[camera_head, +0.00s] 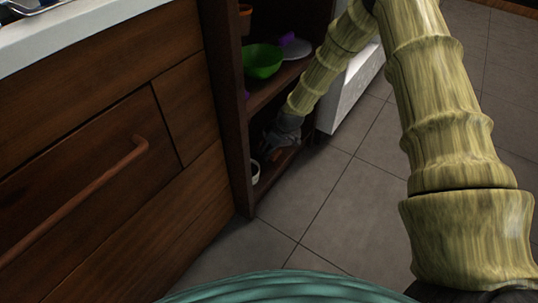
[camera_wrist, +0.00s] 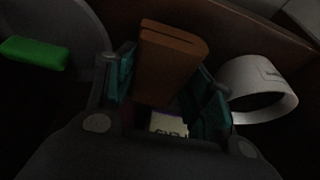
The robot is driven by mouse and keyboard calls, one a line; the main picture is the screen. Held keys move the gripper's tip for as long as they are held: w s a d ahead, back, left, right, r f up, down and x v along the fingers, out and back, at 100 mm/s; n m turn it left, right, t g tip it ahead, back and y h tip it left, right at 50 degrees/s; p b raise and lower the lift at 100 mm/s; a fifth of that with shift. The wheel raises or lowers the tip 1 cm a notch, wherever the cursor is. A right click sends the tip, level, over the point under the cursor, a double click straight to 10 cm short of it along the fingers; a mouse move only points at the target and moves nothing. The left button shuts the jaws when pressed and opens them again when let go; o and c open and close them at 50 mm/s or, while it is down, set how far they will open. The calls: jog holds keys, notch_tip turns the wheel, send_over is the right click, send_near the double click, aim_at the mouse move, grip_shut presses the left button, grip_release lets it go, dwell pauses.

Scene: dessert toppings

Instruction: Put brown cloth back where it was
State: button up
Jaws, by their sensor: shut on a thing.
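The brown cloth (camera_wrist: 172,60) shows in the wrist view as a folded, block-like brown piece between my gripper's teal fingers. My gripper (camera_wrist: 168,82) is shut on it, with a finger on either side. In the head view my gripper (camera_head: 277,145) is inside the dark lower shelf compartment of the open cabinet (camera_head: 240,170). A small brown patch of the cloth (camera_head: 276,156) shows there at the fingers. Shadow hides whether the cloth touches the shelf floor.
A white round container (camera_wrist: 258,92) stands right of the cloth in the wrist view. A green object (camera_wrist: 35,53) and a grey round item lie left. A green bowl (camera_head: 262,61) sits on the shelf above. The cabinet's side panels bound the compartment closely.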

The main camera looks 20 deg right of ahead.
jog(key=shift+f+b, duration=0.85)
jog(key=shift+f, duration=0.6)
jog(key=shift+f, duration=0.1)
jog(key=o, duration=1.1)
jog(key=shift+c, duration=0.2)
jog(key=p+v, duration=0.6)
jog(key=v, duration=0.6)
jog(key=s+a+f+m+g, duration=0.1)
jog(key=s+f, duration=0.3)
jog(key=s, duration=0.3)
jog(key=s+a+f+m+h, duration=0.1)
jog(key=s+a+f, duration=0.15)
jog(key=s, duration=0.45)
jog(key=s+f+m+g, duration=0.1)
jog(key=s+f+m, duration=0.1)
jog(key=s+f, duration=0.35)
jog(key=s+m+g+h, duration=0.1)
jog(key=s+m, duration=0.3)
jog(key=s, duration=2.1)
jog(key=shift+f+g+h, duration=0.3)
jog(key=shift+f+h, duration=0.05)
jog(key=shift+h, duration=0.05)
jog(key=shift+d, duration=0.1)
